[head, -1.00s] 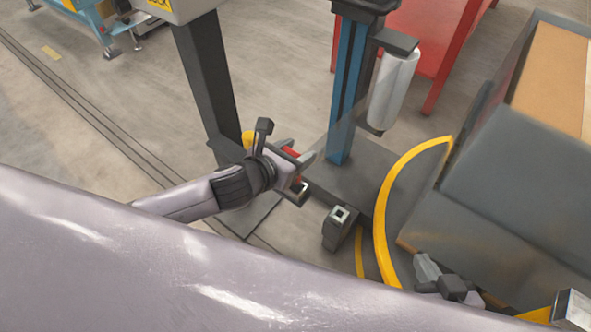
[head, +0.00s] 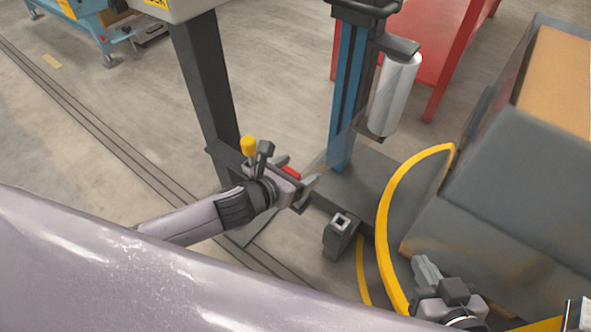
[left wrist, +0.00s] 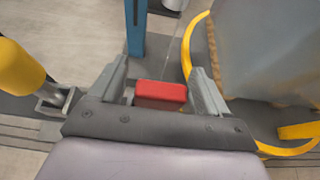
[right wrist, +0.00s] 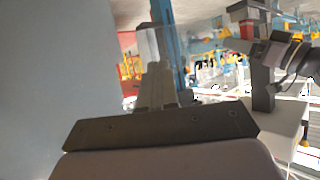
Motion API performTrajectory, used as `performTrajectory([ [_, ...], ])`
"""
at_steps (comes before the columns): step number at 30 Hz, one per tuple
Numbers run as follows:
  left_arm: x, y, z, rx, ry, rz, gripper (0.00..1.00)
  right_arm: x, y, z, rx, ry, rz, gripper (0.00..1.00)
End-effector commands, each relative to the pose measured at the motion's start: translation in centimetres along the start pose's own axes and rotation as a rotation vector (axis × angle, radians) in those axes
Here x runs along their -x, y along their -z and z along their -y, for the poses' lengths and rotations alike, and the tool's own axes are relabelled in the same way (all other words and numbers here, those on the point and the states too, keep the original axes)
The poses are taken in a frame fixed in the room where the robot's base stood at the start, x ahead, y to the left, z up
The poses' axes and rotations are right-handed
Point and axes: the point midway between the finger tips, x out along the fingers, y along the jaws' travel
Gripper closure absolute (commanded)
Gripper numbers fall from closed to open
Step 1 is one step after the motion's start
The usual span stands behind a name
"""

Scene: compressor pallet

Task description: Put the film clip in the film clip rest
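The film clip (head: 290,172), a small red block, is between the fingers of my left gripper (head: 303,187), which is shut on it. In the left wrist view the red clip (left wrist: 160,92) sits between the two grey fingers; its far side is hidden. A short dark post with a square open top (head: 341,222), which looks like the film clip rest, stands below and to the right of my left gripper, apart from it. My right gripper (head: 428,268) is at the lower right beside the grey load, shut and empty, its fingers together in the right wrist view (right wrist: 157,85).
A yellow-handled item (head: 248,146) stands close behind my left gripper, by the dark column (head: 205,85). The blue mast (head: 346,95) carries a film roll (head: 393,95). A curved yellow guard (head: 385,215) and a large grey load (head: 500,200) bound the right side.

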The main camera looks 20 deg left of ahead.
Motion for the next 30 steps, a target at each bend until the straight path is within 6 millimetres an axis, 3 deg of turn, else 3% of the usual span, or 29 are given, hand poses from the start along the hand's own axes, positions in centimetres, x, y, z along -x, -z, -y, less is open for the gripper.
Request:
performTrajectory([
  [8,0.5,-0.4,0.0,0.0,-0.001,0.0,0.24,0.1,0.0,0.0,0.004,-0.002,0.006,1.0],
  [16,5.1,-0.5,0.0,-0.002,0.0,-0.003,0.24,0.6,0.3,-0.6,0.002,-0.019,0.025,1.0],
  [22,9.2,-0.4,0.0,-0.002,0.001,-0.003,0.24,1.0,-0.7,-1.6,-0.011,-0.043,0.058,1.0],
  [30,11.9,-0.3,0.0,0.003,-0.001,-0.001,0.24,1.2,-1.8,-1.8,-0.024,-0.05,0.084,1.0],
])
